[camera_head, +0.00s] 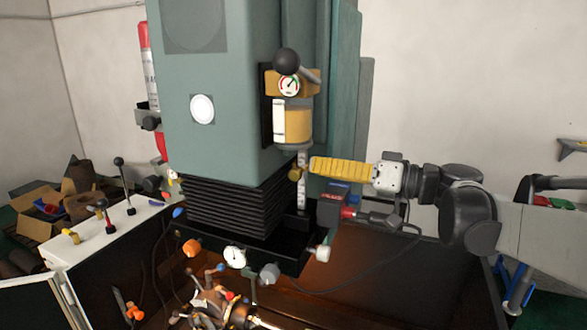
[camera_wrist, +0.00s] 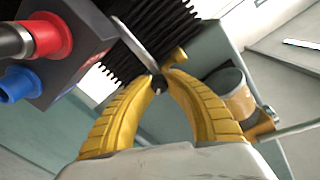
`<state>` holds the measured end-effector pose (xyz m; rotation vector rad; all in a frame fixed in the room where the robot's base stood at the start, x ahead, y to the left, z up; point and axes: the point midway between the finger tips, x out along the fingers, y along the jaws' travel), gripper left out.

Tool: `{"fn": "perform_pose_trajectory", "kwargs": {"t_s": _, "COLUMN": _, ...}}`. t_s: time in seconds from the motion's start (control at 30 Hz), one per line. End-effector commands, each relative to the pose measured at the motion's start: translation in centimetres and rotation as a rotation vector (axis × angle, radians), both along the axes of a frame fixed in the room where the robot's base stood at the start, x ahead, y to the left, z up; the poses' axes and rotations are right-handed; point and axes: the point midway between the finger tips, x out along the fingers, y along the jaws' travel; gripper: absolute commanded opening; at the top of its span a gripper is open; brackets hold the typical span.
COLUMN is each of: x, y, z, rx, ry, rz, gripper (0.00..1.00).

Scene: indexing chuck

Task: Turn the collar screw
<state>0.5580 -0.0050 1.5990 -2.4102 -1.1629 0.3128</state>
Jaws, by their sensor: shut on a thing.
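A scaled metal rod (camera_head: 302,192) hangs upright in front of the dark bellows, and it shows as a pale strip in the wrist view (camera_wrist: 135,45). A small brass piece (camera_head: 295,174) sits at the rod's left side; it also shows beyond my fingertips in the wrist view (camera_wrist: 180,54). My gripper (camera_head: 309,165) reaches in from the right with ribbed yellow fingers. In the wrist view its fingertips (camera_wrist: 163,78) close around a small dark part (camera_wrist: 158,86) at the rod, which looks like the collar screw. The fingertips hide most of it.
A yellow oiler with a gauge (camera_head: 290,110) hangs just above my fingers. A dark box with a red and a blue fitting (camera_head: 334,207) stands close below them. The green machine column (camera_head: 225,130) rises behind.

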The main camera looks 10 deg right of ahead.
Motion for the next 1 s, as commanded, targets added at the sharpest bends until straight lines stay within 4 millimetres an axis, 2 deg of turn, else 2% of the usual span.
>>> {"fn": "perform_pose_trajectory", "kwargs": {"t_s": 0.5, "x": -0.05, "y": 0.05, "z": -0.04, "rx": -0.246, "ry": -0.338, "rz": 0.000, "gripper": 0.00}}
{"fn": "perform_pose_trajectory", "kwargs": {"t_s": 1.0, "x": -0.06, "y": 0.06, "z": -0.01, "rx": -0.329, "ry": -0.453, "rz": 0.000, "gripper": 0.00}}
